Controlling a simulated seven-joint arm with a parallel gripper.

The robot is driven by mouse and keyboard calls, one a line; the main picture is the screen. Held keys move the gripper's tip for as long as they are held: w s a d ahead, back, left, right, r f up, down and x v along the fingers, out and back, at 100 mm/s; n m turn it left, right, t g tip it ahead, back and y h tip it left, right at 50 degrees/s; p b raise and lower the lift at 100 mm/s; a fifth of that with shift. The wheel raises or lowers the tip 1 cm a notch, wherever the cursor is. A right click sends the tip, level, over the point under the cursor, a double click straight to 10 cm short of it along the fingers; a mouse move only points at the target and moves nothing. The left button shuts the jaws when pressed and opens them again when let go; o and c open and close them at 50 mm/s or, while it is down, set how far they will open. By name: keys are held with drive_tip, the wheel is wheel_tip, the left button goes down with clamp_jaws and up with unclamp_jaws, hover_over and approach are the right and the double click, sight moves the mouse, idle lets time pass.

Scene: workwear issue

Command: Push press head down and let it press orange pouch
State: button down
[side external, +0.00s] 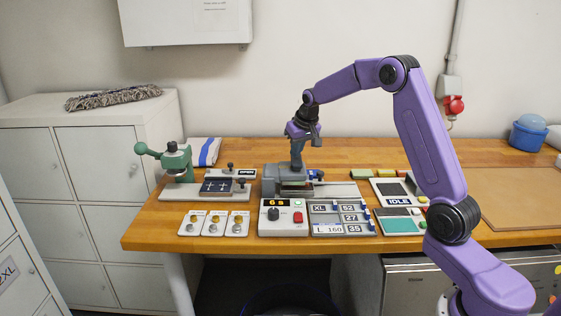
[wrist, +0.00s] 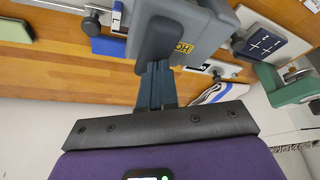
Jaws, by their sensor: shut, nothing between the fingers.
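The grey press (side external: 272,183) stands at the middle of the workbench, with a pale green strip showing in its opening. Its grey head (wrist: 205,20) fills the top centre of the wrist view and bears a yellow label with partly readable letters. My gripper (side external: 297,165) points down over the press, fingers shut and empty. In the wrist view the dark fingertips (wrist: 157,66) are at the dark rounded part of the press head (wrist: 158,38) and seem to touch it. I cannot make out the orange pouch in either view; the press head and gripper may hide it.
A control box (side external: 285,217) with a lit display and buttons stands in front of the press. A green hand press (side external: 177,160) is at the left, a label rack (side external: 340,218) at front right. An IDLE panel (side external: 397,192) is further right. Bench behind is mostly clear.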

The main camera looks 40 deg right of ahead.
drive_tip(key=shift+r, duration=0.15)
wheel_tip(320, 180, up, 13)
idle(1.9)
drive_tip(key=s+a+f+n+g+y, duration=0.15)
drive_tip(key=s+a+n, duration=0.25)
drive_tip(key=s+a, duration=0.6)
drive_tip(key=s+a+f+n+g+y, duration=0.1)
drive_tip(key=s+a+f+n, duration=0.2)
drive_tip(key=s+a, duration=0.65)
drive_tip(key=s+f+n+g, duration=0.1)
drive_tip(key=s+f+n, duration=0.3)
drive_tip(key=s, duration=0.8)
drive_tip(key=s+a+f+n, duration=0.1)
drive_tip(key=s+f+n, duration=0.3)
drive_tip(key=s, duration=0.9)
drive_tip(key=shift+a+f+n+g+h, duration=0.3)
drive_tip(key=shift+g+h, duration=0.05)
drive_tip(key=shift+h, duration=0.1)
